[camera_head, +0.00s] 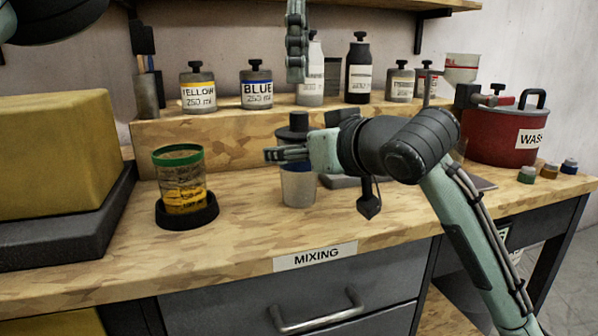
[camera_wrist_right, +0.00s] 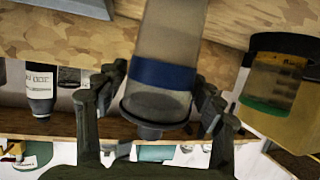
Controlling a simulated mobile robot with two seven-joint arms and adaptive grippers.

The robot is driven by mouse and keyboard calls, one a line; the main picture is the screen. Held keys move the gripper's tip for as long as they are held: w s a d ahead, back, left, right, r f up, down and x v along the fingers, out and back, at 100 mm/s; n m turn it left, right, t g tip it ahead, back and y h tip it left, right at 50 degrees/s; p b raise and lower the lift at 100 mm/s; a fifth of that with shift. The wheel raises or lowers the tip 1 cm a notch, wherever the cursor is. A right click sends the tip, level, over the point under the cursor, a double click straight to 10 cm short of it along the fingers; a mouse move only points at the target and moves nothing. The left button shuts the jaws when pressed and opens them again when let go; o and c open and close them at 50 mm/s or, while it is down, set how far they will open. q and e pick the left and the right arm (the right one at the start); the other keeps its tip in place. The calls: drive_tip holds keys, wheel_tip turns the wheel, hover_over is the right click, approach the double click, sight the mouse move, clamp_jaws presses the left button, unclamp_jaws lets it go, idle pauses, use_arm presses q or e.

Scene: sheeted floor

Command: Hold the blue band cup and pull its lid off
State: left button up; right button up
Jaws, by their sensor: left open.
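The blue band cup (camera_head: 298,188) stands upright on the bench, pale and see-through, with a dark knobbed lid (camera_head: 298,130). In the right wrist view the cup (camera_wrist_right: 160,100) appears inverted, with its blue band (camera_wrist_right: 162,75) and lid (camera_wrist_right: 150,110) between the fingers. My right gripper (camera_head: 285,153) reaches in from the right at the cup's upper part, covering some of it; in the wrist view its fingers (camera_wrist_right: 160,95) lie on either side. Firm contact cannot be told. My left gripper (camera_head: 297,68) hangs open and empty above and behind the cup, before the shelf bottles.
A green-rimmed beaker (camera_head: 180,180) with yellow contents stands on a black base at left. Yellow (camera_head: 198,88) and blue (camera_head: 257,85) labelled bottles line the raised ledge. A red waste pot (camera_head: 505,133) is at right. Bench space between beaker and cup is clear.

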sight(298, 112)
drive_tip(key=c, duration=1.2)
use_arm(q)
drive_tip(key=shift+o, duration=0.9)
use_arm(e)
drive_tip(key=shift+c, duration=0.6)
use_arm(q)
drive_tip(key=m, duration=0.3)
drive_tip(key=shift+s+a+f+m, duration=0.1)
drive_tip(key=shift+a+m, duration=0.1)
drive_tip(key=shift+m, duration=0.1)
drive_tip(key=m, duration=0.4)
drive_tip(key=m+t, duration=0.1)
drive_tip(key=m, duration=0.1)
drive_tip(key=shift+s+a+r+h, duration=0.25)
drive_tip(key=shift+s+h, duration=0.05)
drive_tip(key=shift+s, duration=0.1)
wheel_tip(298, 112, up, 3)
drive_tip(key=s+a+m+t+h, duration=0.1)
drive_tip(key=s+m+t+h, duration=0.15)
drive_tip(key=m, duration=1.05)
drive_tip(key=shift+t+y, duration=0.25)
drive_tip(key=shift+y, duration=0.2)
drive_tip(key=x, duration=1.1)
drive_tip(key=shift+s+a+f, duration=0.1)
drive_tip(key=shift+f, duration=0.15)
